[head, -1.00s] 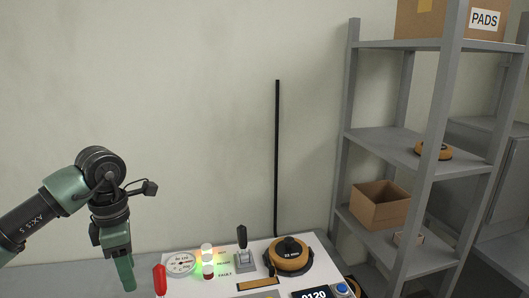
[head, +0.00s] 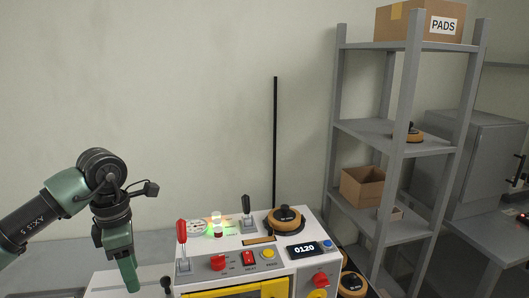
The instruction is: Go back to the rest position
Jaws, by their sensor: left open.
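My left gripper (head: 132,284) hangs down at the left, its green jaw pointing at the floor side of the view, open, with nothing seen in it. It is left of the white machine (head: 222,270) and apart from the red lever (head: 182,240) on it. The machine's top carries a round dial (head: 196,227), lit lamps (head: 216,225), a black lever (head: 247,213), an orange and black disc (head: 285,218) and a display reading 0120 (head: 304,249). My right gripper does not show.
A grey shelf rack (head: 378,130) stands at the right with a PADS box (head: 407,22), an open carton (head: 362,186) and another orange disc (head: 409,135). A grey cabinet (head: 470,140) and a table (head: 490,240) are farther right. The wall above my left arm is clear.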

